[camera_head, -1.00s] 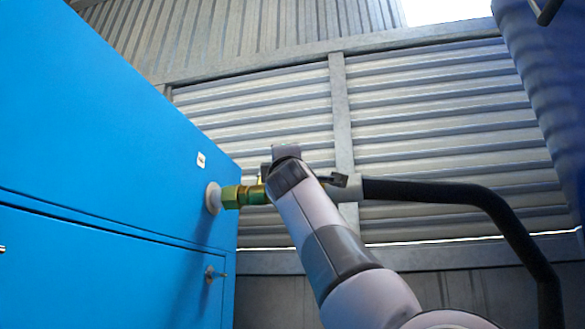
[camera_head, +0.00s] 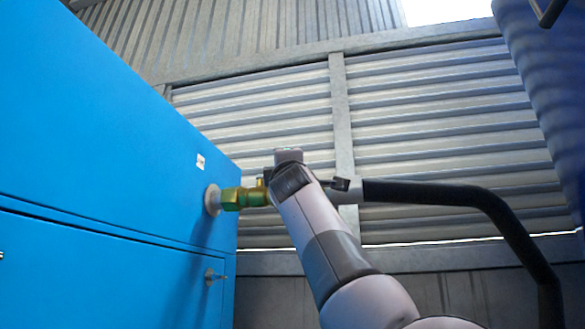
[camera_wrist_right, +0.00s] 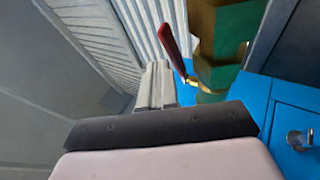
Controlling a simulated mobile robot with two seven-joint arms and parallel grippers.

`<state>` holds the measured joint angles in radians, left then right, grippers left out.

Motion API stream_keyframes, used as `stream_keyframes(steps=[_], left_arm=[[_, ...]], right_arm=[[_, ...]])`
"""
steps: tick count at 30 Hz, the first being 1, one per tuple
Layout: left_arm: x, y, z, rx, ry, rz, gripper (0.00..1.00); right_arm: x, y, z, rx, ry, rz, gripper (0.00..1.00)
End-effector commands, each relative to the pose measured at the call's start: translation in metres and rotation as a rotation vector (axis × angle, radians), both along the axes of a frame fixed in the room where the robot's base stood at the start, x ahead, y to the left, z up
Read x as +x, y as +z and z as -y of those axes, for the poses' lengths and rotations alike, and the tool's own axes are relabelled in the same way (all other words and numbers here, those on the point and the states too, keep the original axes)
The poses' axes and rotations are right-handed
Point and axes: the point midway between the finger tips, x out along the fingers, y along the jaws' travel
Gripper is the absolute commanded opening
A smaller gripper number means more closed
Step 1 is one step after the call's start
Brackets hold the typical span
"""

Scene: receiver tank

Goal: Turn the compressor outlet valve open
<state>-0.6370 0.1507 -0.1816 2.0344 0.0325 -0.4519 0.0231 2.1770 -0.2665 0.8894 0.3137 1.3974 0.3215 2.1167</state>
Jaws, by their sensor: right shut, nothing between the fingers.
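The compressor outlet valve is a brass-green fitting (camera_head: 243,198) sticking out to the right from the blue compressor cabinet (camera_head: 110,130). My right arm's wrist covers its right part in the head view. In the right wrist view the brass valve body (camera_wrist_right: 222,40) stands upright in the picture, with a red lever handle (camera_wrist_right: 175,50) beside it on the left. My right gripper (camera_wrist_right: 157,80) is shut and empty, its fingertips just left of the lever. Whether they touch the lever cannot be told. My left gripper is not in view.
A thick black hose (camera_head: 440,192) with a grey end fitting (camera_head: 346,188) runs right from the valve line and bends down. A dark blue tank (camera_head: 550,90) stands at the right. Corrugated metal walls (camera_head: 250,105) close the back.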

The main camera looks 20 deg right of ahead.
Motion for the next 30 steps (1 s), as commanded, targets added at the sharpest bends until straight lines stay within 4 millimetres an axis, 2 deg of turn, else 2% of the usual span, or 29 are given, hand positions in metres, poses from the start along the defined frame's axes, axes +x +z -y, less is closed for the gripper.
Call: stream_keyframes(steps=[30], left_arm=[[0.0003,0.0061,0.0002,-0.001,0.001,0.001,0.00]], right_arm=[[0.0057,0.0000,0.0065,0.000,0.000,-0.001,0.00]])
